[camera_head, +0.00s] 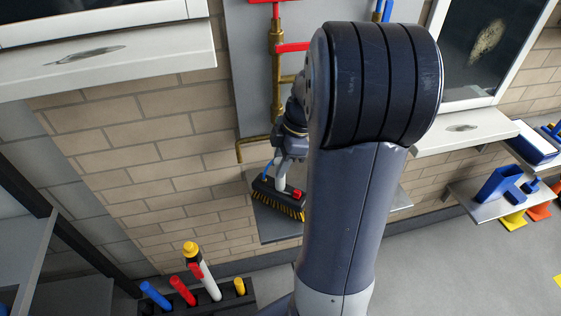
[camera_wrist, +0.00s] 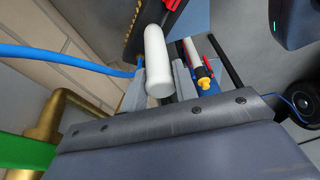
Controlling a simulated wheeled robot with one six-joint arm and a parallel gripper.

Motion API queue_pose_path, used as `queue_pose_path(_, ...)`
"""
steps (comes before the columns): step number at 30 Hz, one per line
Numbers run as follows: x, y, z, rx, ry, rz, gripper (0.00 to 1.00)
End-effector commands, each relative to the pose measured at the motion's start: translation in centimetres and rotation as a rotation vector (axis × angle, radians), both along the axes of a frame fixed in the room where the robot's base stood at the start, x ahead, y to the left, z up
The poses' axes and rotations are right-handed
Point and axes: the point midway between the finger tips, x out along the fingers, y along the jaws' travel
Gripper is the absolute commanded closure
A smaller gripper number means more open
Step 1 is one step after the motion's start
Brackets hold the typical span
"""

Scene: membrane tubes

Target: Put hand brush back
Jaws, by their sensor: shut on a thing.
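The hand brush (camera_head: 278,198) has a black block, dark and yellow bristles and a white handle. My gripper (camera_head: 284,158) is shut on the handle, with the block hanging below it. In the wrist view the white handle (camera_wrist: 158,62) stands between the two fingers of my gripper (camera_wrist: 160,88), with the black block beyond it. The brush shows in front of a grey wall shelf (camera_head: 268,227); whether the bristles touch the shelf I cannot tell. A red part shows beside the handle. My arm hides the shelf's middle.
A dark rack (camera_head: 250,293) with blue, red, white and yellow handles stands at the lower left. Brass pipes (camera_head: 276,80) with red levers run down the wall panel. A blue hose (camera_wrist: 70,57) passes close to my gripper. Another shelf (camera_head: 490,208) holds blue items at right.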

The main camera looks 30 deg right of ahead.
Motion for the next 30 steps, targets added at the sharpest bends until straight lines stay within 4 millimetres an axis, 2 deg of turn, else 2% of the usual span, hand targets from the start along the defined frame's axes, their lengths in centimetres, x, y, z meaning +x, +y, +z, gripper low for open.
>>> queue_pose_path(5,0.1,0.0,-0.3,-0.001,-0.002,0.000,0.97)
queue_pose_path(6,0.0,0.0,-0.3,0.000,0.000,0.000,0.69)
queue_pose_path(13,0.0,0.0,-0.2,0.000,0.000,0.000,0.50)
queue_pose_path(23,0.0,0.0,0.3,0.000,0.000,0.000,0.50)
queue_pose_path(26,0.0,-0.5,1.4,-0.001,-0.005,-0.002,0.50)
queue_pose_path(30,-0.2,-1.5,4.3,-0.004,-0.005,-0.001,0.50)
